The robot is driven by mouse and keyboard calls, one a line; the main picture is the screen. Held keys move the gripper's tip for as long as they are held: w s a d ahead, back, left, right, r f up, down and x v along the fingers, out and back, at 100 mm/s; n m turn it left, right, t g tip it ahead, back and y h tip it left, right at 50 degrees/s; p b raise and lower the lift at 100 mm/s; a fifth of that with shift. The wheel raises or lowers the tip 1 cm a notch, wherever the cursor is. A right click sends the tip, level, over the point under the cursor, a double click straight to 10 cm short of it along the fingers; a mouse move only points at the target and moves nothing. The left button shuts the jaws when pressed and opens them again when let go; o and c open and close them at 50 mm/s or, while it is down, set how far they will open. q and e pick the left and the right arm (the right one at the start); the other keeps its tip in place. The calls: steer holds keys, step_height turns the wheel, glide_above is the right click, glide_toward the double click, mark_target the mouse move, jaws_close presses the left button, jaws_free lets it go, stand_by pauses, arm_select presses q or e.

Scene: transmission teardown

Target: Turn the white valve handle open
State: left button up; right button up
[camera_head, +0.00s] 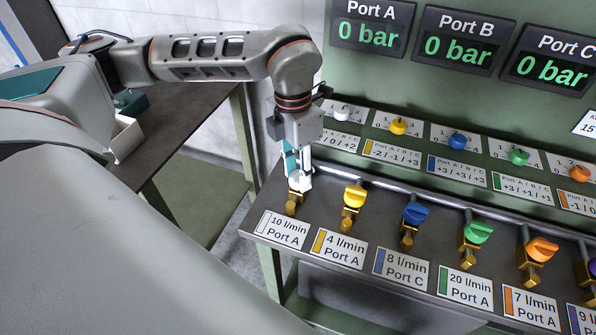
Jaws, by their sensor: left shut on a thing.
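My left gripper (297,172) points down at the leftmost valve on the front ledge of the green panel. It is shut on the white valve handle (301,184), which is partly hidden between and under the fingers. The brass valve body (292,205) shows just below, above the label "10 l/min Port A" (281,229). The handle's exact angle is hard to tell. My right gripper is out of view.
Yellow (354,196), blue (415,213), green (477,232) and orange (541,249) valve handles continue rightward. Small coloured knobs with cards stand behind. The Port A display (371,24), Port B display (460,39) and Port C display (548,58) read 0 bar.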

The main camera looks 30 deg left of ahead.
mark_target(294, 175)
arm_select(q)
steer(key=n, duration=0.4)
steer(key=shift+n+b, duration=0.3)
steer(key=shift+n, duration=0.1)
stand_by(0.4)
steer(key=o, duration=1.1)
steer(key=r, duration=1.2)
steer(key=shift+s+a, duration=0.1)
steer(key=shift+a, duration=0.3)
